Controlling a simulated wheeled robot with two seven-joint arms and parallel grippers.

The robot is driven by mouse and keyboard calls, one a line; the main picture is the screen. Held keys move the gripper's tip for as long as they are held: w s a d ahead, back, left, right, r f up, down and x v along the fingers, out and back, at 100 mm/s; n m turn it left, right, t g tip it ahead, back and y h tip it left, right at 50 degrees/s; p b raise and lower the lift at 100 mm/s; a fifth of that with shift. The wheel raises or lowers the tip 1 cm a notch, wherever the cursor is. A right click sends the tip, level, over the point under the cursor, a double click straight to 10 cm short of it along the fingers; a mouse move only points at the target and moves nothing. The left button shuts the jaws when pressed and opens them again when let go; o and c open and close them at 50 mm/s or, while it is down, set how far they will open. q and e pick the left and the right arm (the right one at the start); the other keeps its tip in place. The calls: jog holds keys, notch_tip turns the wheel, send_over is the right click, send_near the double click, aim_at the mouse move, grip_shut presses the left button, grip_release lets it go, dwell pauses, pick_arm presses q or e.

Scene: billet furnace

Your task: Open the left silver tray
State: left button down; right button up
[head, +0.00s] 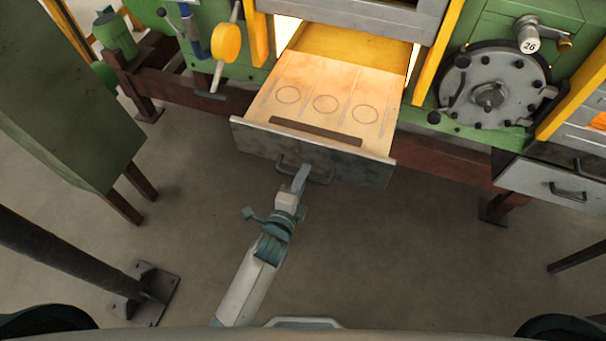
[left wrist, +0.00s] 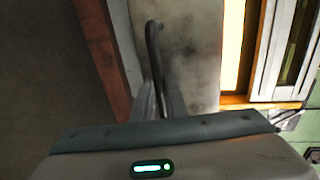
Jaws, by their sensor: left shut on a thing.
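The left silver tray (head: 372,172) is pulled out of the furnace front like a drawer. Its floor shows three ring marks and a dark bar, and the glowing opening is behind it. Its dark handle (head: 322,180) is on the front face. My left gripper (head: 299,180) is at this handle and shut on it. In the left wrist view the handle (left wrist: 154,45) runs down between the fingers (left wrist: 160,103), against the grey tray front (left wrist: 202,50). My right gripper is in neither view.
A second silver drawer (head: 545,183) with a handle is at the right. A green cabinet (head: 70,100) stands at the left, and a dark post with a foot plate (head: 148,290) at the lower left. The floor (head: 400,260) in front of the tray is clear.

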pick_arm(q)
jog(key=c, duration=1.8)
grip_release()
jog(key=shift+w, duration=0.1)
jog(key=shift+o, duration=0.2)
jog(key=b+v, duration=0.4)
jog(key=v, duration=1.3)
jog(key=shift+s, duration=0.25)
